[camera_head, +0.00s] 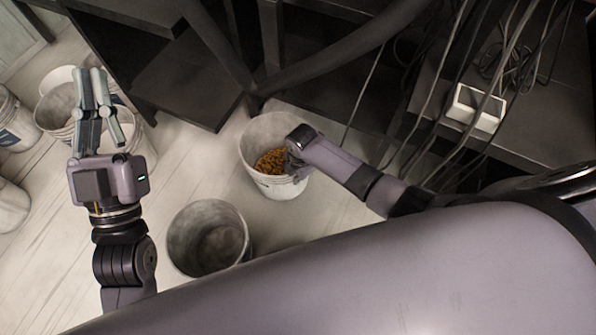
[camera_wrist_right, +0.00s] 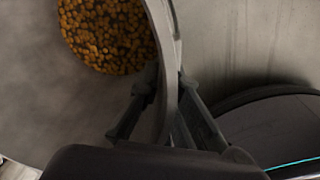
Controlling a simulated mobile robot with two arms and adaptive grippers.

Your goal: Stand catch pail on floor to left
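A white pail (camera_head: 275,187) with orange-brown grain (camera_head: 271,161) in its bottom is upright in the middle of the head view, by the dark stand. I cannot tell if its base touches the floor. My right gripper (camera_head: 297,150) is at its right rim. In the right wrist view, the gripper (camera_wrist_right: 165,105) has one finger inside and one outside the pail wall (camera_wrist_right: 168,60), shut on it; the grain (camera_wrist_right: 108,35) shows inside. My left gripper (camera_head: 93,75) is open and empty at the upper left, above other pails.
An empty grey pail (camera_head: 208,238) stands on the floor at lower centre. Several pails (camera_head: 58,104) stand at the far left. The dark metal stand (camera_head: 190,85) rises behind, with hanging cables and a white power strip (camera_head: 475,108) at right. Pale floor (camera_head: 185,165) is clear left of the grain pail.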

